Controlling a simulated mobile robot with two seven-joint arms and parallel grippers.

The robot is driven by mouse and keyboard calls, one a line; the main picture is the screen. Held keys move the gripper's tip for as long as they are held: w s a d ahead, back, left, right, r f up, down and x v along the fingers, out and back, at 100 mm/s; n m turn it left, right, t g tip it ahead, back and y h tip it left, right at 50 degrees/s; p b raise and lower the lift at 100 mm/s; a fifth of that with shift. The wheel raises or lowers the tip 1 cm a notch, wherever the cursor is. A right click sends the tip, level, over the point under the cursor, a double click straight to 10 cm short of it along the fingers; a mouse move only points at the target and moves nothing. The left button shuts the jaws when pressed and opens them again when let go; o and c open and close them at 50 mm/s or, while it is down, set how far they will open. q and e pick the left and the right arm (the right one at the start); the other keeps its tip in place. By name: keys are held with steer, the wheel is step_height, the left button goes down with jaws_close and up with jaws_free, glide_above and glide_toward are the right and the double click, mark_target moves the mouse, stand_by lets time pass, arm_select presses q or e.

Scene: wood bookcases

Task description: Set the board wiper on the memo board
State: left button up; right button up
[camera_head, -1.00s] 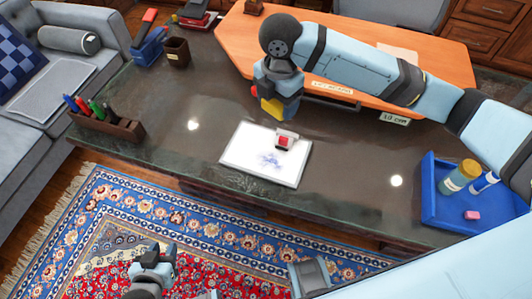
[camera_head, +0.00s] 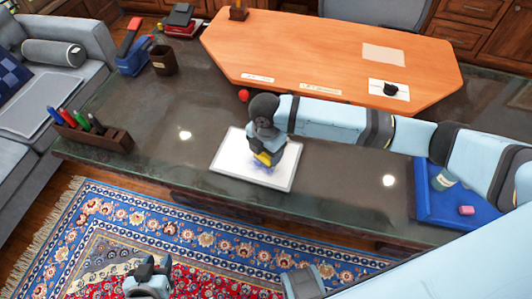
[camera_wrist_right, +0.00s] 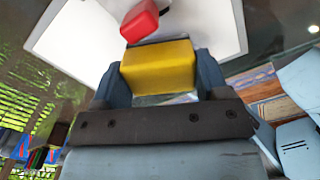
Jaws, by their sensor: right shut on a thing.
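The memo board (camera_head: 225,160) is a white panel lying flat on the dark desk, with blue scribbles partly showing. My right gripper (camera_head: 264,160) is over it, pointing down, shut on a yellow block, the board wiper (camera_wrist_right: 160,68). In the right wrist view the wiper sits between the fingers, with the white board (camera_wrist_right: 75,42) beyond. I cannot tell whether the wiper touches the board. A red block (camera_wrist_right: 140,20) shows just past the wiper. My left gripper (camera_head: 150,270) is low over the rug, apart from the desk; its opening is unclear.
A pen holder (camera_head: 95,136) stands at the desk's left, with a dark cup (camera_head: 164,61) farther back. A blue tray (camera_head: 430,210) is at the right, holding a pink block (camera_head: 466,210). A small red object (camera_head: 243,95) lies behind the board. Desk left of the board is clear.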

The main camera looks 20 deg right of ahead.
steer(key=shift+f, duration=0.75)
steer(key=o, duration=0.9)
steer(key=shift+f, duration=0.15)
step_height(320, 180, up, 12)
steer(key=shift+r+p, duration=0.2)
steer(key=shift+p, duration=0.25)
